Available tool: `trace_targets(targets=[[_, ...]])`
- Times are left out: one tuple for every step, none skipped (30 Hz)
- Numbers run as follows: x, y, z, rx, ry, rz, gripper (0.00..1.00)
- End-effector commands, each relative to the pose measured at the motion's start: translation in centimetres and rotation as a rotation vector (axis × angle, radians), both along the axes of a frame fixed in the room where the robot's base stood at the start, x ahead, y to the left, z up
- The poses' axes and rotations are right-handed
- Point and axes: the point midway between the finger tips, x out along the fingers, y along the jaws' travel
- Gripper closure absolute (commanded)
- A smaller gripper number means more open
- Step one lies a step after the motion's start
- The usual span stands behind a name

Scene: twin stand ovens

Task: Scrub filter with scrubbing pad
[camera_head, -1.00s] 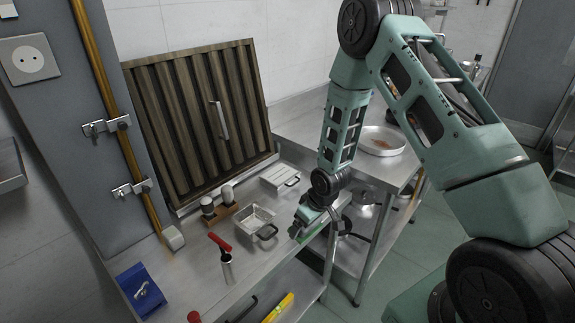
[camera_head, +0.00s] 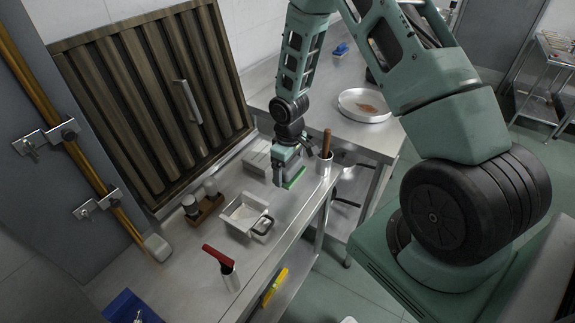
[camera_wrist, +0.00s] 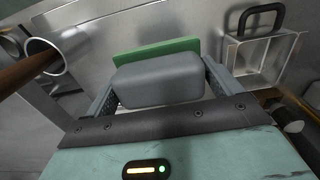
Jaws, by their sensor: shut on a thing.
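The filter (camera_head: 150,95) is a large dark brown ribbed panel with a metal handle. It leans upright against the wall at the back of the steel table (camera_head: 185,262). My gripper (camera_head: 289,176) points down above the table's right part, to the right of the filter and apart from it. It is shut on the scrubbing pad, whose green face (camera_head: 294,178) shows below the fingers. In the wrist view, the pad's grey block (camera_wrist: 158,80) sits between the two fingers, with the green layer (camera_wrist: 155,51) beyond it.
A metal cup (camera_head: 324,164) with a brown handle stands close right of my gripper. A round dish (camera_head: 364,106) sits on the neighbouring table.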

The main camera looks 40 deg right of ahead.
Motion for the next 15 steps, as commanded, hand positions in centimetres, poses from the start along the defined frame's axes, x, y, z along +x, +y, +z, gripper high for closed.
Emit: trace_targets(targets=[[0.0, 0.0, -0.9, 0.0, 0.0, 0.0, 0.28], [0.0, 0.0, -1.2, 0.0, 0.0, 0.0, 0.28], [0.0, 0.0, -1.6, 0.0, 0.0, 0.0, 0.28], [0.0, 0.0, -1.9, 0.0, 0.0, 0.0, 0.28], [0.0, 0.0, -2.2, 0.0, 0.0, 0.0, 0.28], [0.0, 0.0, -2.5, 0.0, 0.0, 0.0, 0.28], [0.0, 0.0, -2.8, 0.0, 0.0, 0.0, 0.28], [0.0, 0.0, -3.1, 0.0, 0.0, 0.0, 0.28], [0.0, 0.0, -3.5, 0.0, -0.001, 0.0, 0.28], [0.0, 0.0, -3.8, 0.0, -0.001, 0.0, 0.28], [0.0, 0.0, -4.1, 0.0, -0.001, 0.0, 0.28], [0.0, 0.0, -4.4, 0.0, -0.001, 0.0, 0.28], [0.0, 0.0, -4.7, 0.0, -0.001, 0.0, 0.28], [0.0, 0.0, -5.0, 0.0, -0.001, 0.0, 0.28], [0.0, 0.0, -5.4, 0.0, -0.001, 0.0, 0.28]])
